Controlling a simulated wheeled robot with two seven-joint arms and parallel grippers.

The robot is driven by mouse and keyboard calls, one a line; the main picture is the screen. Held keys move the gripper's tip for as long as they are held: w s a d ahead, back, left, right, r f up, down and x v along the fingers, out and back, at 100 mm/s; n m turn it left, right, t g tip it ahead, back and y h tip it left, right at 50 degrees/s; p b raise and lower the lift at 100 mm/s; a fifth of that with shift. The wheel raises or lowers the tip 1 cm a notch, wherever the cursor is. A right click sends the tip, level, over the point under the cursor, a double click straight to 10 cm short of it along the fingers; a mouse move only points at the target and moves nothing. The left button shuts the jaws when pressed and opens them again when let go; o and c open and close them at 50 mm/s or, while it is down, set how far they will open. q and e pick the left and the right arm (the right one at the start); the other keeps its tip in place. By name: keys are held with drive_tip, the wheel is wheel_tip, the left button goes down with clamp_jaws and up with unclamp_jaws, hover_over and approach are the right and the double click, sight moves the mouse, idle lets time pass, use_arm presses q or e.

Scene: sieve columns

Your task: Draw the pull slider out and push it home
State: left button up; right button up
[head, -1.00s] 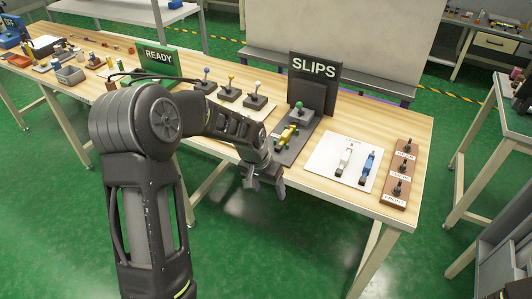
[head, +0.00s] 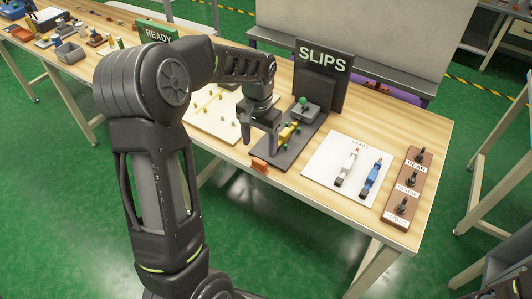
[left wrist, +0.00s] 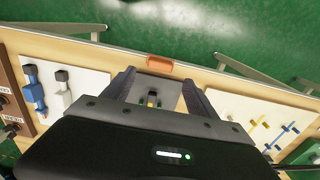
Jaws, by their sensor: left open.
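A dark board (head: 283,150) with an upright SLIPS sign (head: 322,58) stands near the table's front edge. A small orange-red piece (head: 259,166) sits at the board's front end, and it shows in the left wrist view (left wrist: 160,63) as a wide handle-like shape. It may be the pull slider; I cannot tell for sure. My left gripper (head: 258,147) points down, open, just above and behind the orange piece, apart from it. My right gripper is not in view.
A green-knobbed lever (head: 303,101) stands behind the yellow part. To the right are a white panel (head: 325,178) with a white and a blue lever, and a brown switch strip (head: 398,208). A pale panel (head: 222,123) with small yellow parts lies left.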

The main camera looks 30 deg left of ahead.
sight(259, 161)
use_arm(q)
drive_tip(key=shift+s+r, duration=0.1)
drive_tip(key=shift+s, duration=0.15)
drive_tip(key=shift+w+f, duration=0.1)
drive_tip(key=shift+f, duration=0.15)
wheel_tip(259, 161, down, 8)
drive_tip(key=shift+r+p, duration=0.25)
drive_tip(key=shift+p, duration=0.25)
drive_tip(key=shift+c, duration=0.2)
clamp_jaws()
idle(0.4)
